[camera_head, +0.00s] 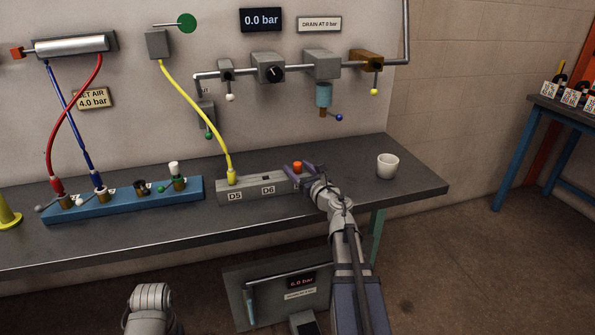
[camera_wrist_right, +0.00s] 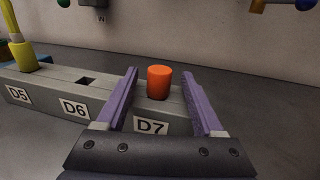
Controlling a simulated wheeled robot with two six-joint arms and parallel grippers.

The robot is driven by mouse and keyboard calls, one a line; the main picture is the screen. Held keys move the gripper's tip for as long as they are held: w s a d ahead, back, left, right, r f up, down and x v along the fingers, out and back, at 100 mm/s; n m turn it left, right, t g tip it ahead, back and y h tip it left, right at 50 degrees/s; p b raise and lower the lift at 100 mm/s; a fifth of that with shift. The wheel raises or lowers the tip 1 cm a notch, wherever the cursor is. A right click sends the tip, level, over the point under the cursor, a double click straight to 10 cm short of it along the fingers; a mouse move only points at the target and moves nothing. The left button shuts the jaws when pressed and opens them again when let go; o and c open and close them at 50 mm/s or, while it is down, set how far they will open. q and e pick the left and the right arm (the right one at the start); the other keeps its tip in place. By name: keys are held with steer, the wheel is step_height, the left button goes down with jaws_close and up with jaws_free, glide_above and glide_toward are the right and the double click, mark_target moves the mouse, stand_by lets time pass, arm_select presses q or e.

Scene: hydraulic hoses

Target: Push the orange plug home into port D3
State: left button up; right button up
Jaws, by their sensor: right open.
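The orange plug (camera_head: 297,167) stands upright at the D7 position of the grey block (camera_head: 285,189). In the right wrist view the orange plug (camera_wrist_right: 159,83) rises between my fingers, above the D7 label. My right gripper (camera_head: 300,170) is open, with one purple finger on each side of the plug and gaps showing. No D3 label is legible. The blue block (camera_head: 125,207) on the left has several brass fittings, one of them uncapped (camera_head: 140,187). My left gripper is out of view.
A yellow hose (camera_head: 200,105) plugs into D5; D6 beside it looks empty. Red (camera_head: 75,120) and blue (camera_head: 70,120) hoses reach the blue block, where a white-topped fitting (camera_head: 177,169) stands. A white cup (camera_head: 387,166) is right of my gripper. Bench between is clear.

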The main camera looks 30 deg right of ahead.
steer(key=w, duration=0.4)
steer(key=shift+s, duration=0.1)
steer(key=shift+c, duration=0.2)
jaws_close()
